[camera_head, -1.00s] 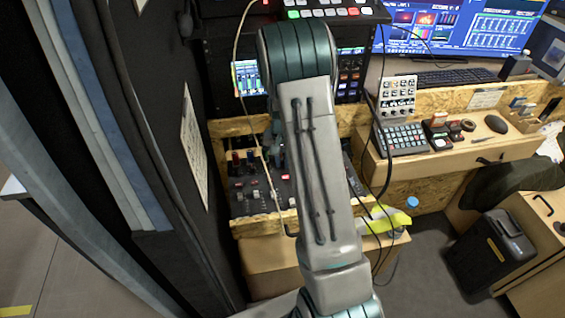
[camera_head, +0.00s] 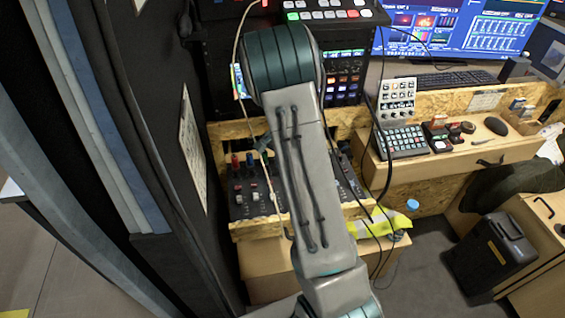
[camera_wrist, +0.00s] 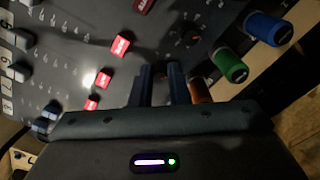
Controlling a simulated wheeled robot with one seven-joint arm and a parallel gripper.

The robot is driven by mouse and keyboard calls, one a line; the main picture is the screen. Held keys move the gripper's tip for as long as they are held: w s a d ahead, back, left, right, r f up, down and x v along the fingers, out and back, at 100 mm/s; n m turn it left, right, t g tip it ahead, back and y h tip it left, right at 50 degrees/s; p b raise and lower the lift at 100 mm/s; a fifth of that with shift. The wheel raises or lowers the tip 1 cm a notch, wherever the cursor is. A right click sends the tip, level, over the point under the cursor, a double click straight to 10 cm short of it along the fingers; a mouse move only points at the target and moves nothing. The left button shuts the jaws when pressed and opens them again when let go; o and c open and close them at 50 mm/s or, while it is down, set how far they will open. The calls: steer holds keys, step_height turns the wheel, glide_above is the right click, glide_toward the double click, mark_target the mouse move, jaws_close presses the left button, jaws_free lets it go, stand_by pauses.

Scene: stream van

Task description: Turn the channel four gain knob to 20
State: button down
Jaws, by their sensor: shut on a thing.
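The mixer panel (camera_head: 245,203) sits in a wooden frame at the lower left of the head view, partly behind my arm. In the wrist view its dark face (camera_wrist: 75,45) fills the upper left, with red caps (camera_wrist: 120,45) and white printed scales. A blue knob (camera_wrist: 268,28), a green knob (camera_wrist: 231,66) and an orange knob (camera_wrist: 201,91) stand in a row at the right. My gripper (camera_wrist: 162,78) is down at the panel, just left of the orange knob, its fingers close together on a knob that they mostly hide. The knob's channel number and pointer cannot be read.
A dark wall (camera_head: 150,120) stands close on the left. A hanging cable (camera_head: 385,140) runs right of my arm. The desk on the right holds a keypad (camera_head: 403,140) and a mouse (camera_head: 496,125). A yellow vest (camera_head: 375,225) lies below the panel.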

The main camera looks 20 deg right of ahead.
stand_by(0.3)
steer(key=c, duration=1.4)
jaws_free()
steer(key=shift+r, duration=0.1)
step_height(320, 180, up, 14)
steer(key=shift+f, duration=0.15)
steer(key=s+a+r+n+t, duration=0.1)
steer(key=s+a+r+n, duration=0.1)
steer(key=s, duration=0.6)
steer(key=s+a+r+n+t, duration=0.1)
steer(key=s+a+r+n, duration=0.1)
steer(key=s+a+n, duration=0.3)
steer(key=s+a+r+n, duration=0.2)
steer(key=s+a+n, duration=0.2)
steer(key=s, duration=0.8)
steer(key=shift+r+n+t, duration=0.3)
steer(key=shift+n+t, duration=0.1)
steer(key=shift+n, duration=0.3)
